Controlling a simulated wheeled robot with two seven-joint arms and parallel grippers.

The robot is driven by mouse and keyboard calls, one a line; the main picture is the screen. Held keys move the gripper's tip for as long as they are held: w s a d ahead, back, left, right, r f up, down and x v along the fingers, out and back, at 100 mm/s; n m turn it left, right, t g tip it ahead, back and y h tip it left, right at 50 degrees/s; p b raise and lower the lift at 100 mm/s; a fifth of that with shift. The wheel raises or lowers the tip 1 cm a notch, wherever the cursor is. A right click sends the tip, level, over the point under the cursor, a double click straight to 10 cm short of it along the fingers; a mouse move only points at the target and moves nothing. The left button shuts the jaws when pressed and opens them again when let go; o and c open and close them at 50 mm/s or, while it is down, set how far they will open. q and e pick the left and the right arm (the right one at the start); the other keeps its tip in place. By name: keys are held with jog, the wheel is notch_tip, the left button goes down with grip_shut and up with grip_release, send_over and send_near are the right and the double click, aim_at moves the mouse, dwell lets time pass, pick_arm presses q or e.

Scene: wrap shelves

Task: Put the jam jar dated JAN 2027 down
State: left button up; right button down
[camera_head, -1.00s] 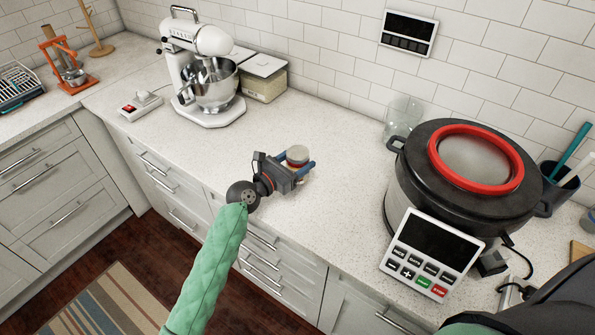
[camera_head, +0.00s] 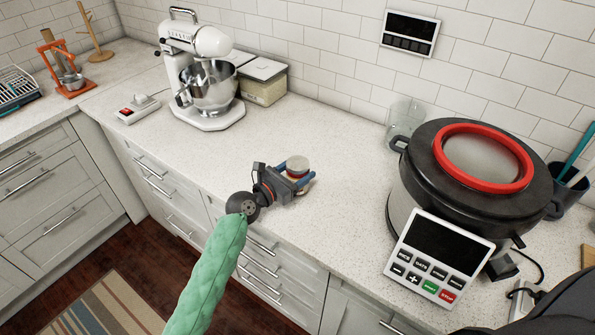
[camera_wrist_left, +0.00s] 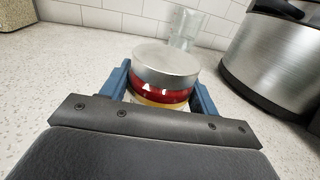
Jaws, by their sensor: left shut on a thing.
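The jam jar (camera_head: 297,165) has a pale silver lid and red contents. My left gripper (camera_head: 299,178) is shut on it over the white speckled counter. In the left wrist view the jar (camera_wrist_left: 165,73) stands upright between the blue fingers of the gripper (camera_wrist_left: 163,95). A yellowish band shows below the red. The jar's base is hidden, so I cannot tell whether it touches the counter. No date can be read on it. My right gripper is not in view.
A large cooker (camera_head: 470,185) with a red ring and a control panel (camera_head: 437,258) stands to the right. A white stand mixer (camera_head: 205,75) and a lidded box (camera_head: 263,82) are at the back left. The counter (camera_head: 330,150) around the jar is clear.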

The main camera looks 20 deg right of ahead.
pick_arm(q)
jog(key=o, duration=1.4)
jog(key=shift+f, duration=0.1)
jog(key=shift+c, duration=0.2)
jog(key=shift+s+a, duration=0.15)
jog(key=shift+a, duration=0.1)
jog(key=b+v, duration=0.3)
jog(key=v, duration=0.7)
jog(key=shift+s+a, duration=0.1)
jog(key=shift+a, duration=0.25)
jog(key=shift+s+a, duration=0.2)
jog(key=shift+a, duration=0.15)
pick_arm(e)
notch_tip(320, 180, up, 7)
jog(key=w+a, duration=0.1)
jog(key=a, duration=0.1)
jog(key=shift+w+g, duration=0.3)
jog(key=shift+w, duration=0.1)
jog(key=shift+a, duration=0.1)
